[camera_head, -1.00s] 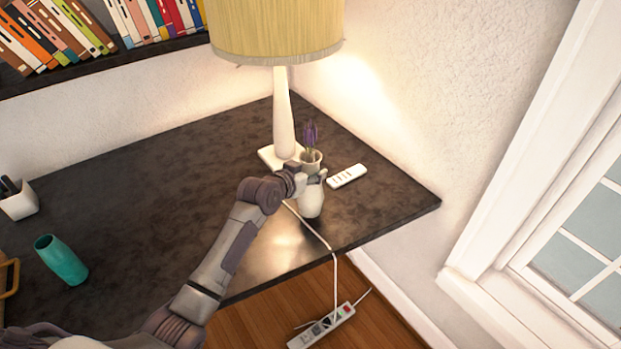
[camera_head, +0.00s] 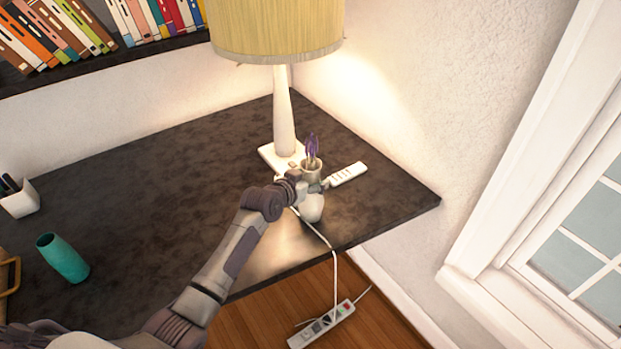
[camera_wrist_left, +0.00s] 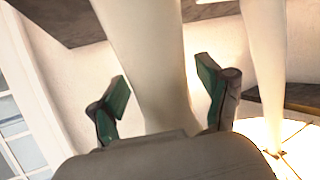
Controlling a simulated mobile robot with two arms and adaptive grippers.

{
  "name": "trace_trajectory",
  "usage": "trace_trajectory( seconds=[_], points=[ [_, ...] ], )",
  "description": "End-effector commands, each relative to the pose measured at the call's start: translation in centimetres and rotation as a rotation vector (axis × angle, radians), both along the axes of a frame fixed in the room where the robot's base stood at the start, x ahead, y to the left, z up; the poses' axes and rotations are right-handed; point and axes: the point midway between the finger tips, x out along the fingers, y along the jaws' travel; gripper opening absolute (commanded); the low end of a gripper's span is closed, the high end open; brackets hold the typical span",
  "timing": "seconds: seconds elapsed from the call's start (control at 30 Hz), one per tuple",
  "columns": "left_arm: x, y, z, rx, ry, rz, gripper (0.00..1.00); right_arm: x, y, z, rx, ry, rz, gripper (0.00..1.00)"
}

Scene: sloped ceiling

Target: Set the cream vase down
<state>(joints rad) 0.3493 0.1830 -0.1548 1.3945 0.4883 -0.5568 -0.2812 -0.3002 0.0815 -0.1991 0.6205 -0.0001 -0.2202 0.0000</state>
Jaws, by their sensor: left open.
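The cream vase (camera_head: 312,209) with purple flowers (camera_head: 312,150) appears upright on the dark desk, near its front right edge. My left gripper (camera_head: 312,185) reaches in from the left at the vase's neck. In the left wrist view the pale vase (camera_wrist_left: 150,60) lies between the two green-padded fingers of the left gripper (camera_wrist_left: 160,105), which are open with gaps on both sides. The vase's base contact with the desk is hard to make out. My right gripper is not in view.
A lamp (camera_head: 284,110) stands just behind the vase, and a white remote (camera_head: 348,173) lies to its right. A white cable runs past the vase over the desk edge to a power strip (camera_head: 321,325).

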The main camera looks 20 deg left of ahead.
Motion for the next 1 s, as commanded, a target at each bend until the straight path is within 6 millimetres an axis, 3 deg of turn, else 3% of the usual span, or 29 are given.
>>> trace_trajectory(
  seconds=[0.23,0.7,1.0],
  points=[
    [-1.2,0.4,0.7,0.002,-0.001,-0.001,0.78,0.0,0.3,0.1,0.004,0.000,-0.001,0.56],
    [-9.3,2.6,4.2,0.002,-0.001,-0.001,0.78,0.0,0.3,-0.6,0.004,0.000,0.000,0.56],
    [-10.7,2.9,4.9,0.000,0.000,0.000,0.78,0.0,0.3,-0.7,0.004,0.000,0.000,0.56]
  ],
)
